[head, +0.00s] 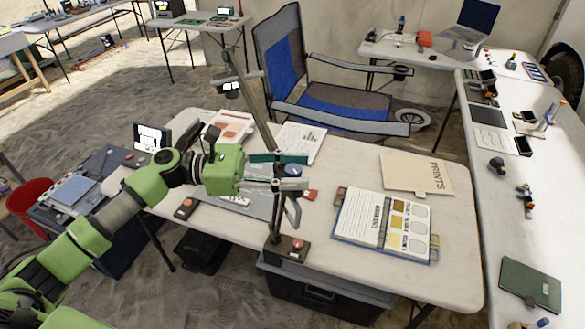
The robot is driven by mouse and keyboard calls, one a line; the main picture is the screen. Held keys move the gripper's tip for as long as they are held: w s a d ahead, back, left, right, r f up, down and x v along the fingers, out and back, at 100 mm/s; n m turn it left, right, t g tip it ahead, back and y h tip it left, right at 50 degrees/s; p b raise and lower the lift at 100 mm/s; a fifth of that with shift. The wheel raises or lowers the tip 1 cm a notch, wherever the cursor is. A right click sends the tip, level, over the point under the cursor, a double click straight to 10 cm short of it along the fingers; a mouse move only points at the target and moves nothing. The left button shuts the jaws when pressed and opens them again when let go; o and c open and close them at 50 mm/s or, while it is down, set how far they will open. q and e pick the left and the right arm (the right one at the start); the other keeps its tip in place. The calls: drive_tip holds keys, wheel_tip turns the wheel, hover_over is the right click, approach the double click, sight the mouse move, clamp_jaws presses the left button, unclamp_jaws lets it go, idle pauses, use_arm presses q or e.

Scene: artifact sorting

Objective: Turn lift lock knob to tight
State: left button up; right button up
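My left gripper (303,171) reaches in from the left over the front of the near table. Its fingers are apart, one above and one below a small dark blue round part, which looks like the lift lock knob (292,170). I cannot tell whether the fingers press on it or only surround it. The knob is at the upright post of a stand (273,215), whose dark base with a red button (297,245) sits at the table's front edge. The gripper partly hides the stand, and the knob's setting cannot be read. My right gripper is not in view.
An open binder (385,225) and a "PRINTS" folder (417,174) lie right of the stand on the near table (340,178). A slanted arm (250,105) rises behind the gripper. A blue folding chair (325,95) stands behind the table. A black crate (320,295) is below the front edge.

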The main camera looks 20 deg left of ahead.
use_arm(q)
drive_tip(key=v, duration=1.2)
drive_tip(key=shift+r, duration=0.1)
